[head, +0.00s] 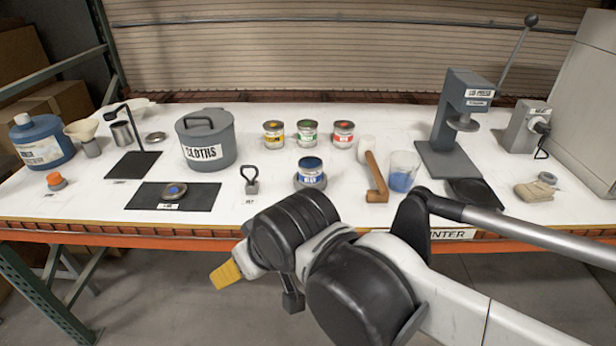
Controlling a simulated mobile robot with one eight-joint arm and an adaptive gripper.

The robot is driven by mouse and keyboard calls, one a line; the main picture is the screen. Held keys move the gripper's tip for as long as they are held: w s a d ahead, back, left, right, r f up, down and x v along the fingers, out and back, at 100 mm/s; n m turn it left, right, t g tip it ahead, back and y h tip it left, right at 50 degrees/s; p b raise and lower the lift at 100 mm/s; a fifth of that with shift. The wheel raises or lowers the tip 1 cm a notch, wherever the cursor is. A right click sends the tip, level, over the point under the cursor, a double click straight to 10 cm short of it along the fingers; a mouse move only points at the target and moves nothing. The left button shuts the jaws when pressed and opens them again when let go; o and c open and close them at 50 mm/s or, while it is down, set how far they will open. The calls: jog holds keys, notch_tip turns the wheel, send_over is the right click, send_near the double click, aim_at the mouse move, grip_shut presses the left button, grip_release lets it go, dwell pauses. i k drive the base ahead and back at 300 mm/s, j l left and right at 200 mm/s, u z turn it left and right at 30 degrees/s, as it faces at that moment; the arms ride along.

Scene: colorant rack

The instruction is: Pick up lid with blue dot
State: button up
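The lid with the blue dot (174,190) lies on a flat black mat (203,196) near the front edge of the table, left of centre. A small label is in front of it. My gripper (225,274) is low in the head view, in front of the table edge and to the right of and nearer than the lid. Only a yellow tip shows clearly, pointing left and down. It is apart from the lid. The rest of my gripper is hidden behind my arm, so its opening does not show.
An open blue can (311,172) and a small handled tool (251,180) are to the right.

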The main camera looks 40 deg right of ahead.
aim_at(172, 191)
jog(key=i+u, duration=0.4)
jog(key=i+l+u, duration=0.15)
jog(key=i+u, duration=0.3)
jog(key=i, duration=0.2)
